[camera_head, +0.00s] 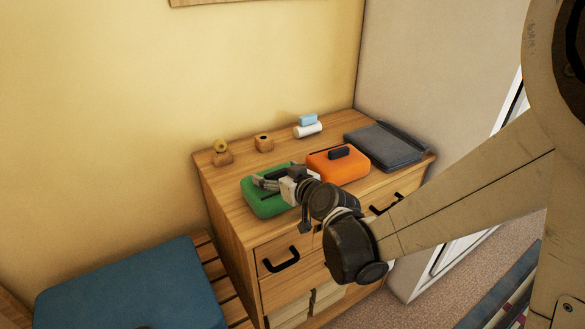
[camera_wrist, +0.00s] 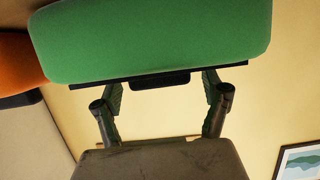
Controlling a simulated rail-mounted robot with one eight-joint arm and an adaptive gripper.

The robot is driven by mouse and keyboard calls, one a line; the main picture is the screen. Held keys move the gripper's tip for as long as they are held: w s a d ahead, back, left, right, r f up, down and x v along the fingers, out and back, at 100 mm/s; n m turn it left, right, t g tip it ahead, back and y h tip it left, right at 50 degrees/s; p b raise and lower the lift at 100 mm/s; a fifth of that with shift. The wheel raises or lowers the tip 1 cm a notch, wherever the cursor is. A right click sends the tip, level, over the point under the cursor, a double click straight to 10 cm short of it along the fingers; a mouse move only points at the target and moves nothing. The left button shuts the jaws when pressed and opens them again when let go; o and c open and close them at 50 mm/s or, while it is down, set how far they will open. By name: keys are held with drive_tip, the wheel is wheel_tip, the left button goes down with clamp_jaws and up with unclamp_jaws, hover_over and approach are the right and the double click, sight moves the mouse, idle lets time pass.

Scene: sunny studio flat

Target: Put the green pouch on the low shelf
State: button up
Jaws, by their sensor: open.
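The green pouch (camera_head: 258,204) lies on top of the wooden dresser, near its front left edge. My gripper (camera_head: 264,183) is over the pouch, its fingers apart. In the wrist view the green pouch (camera_wrist: 150,40) fills the top, with a dark strip and a black handle (camera_wrist: 160,81) on its near side. The open fingers of my gripper (camera_wrist: 163,84) stand on either side of the handle, with gaps beside it. Whether they touch the pouch is unclear. I cannot tell which surface is the low shelf.
An orange pouch (camera_head: 335,168) with a black handle lies right of the green one, with a dark grey folder-like item (camera_head: 385,147) beyond. Small wooden items (camera_head: 222,155) and a white roll (camera_head: 307,130) stand behind. A blue cushion (camera_head: 130,290) lies on a slatted bench (camera_head: 222,283) at left.

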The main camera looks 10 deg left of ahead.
drive_tip(key=shift+w+a, duration=0.1)
drive_tip(key=shift+c, duration=0.4)
clamp_jaws()
drive_tip(key=shift+r, duration=0.15)
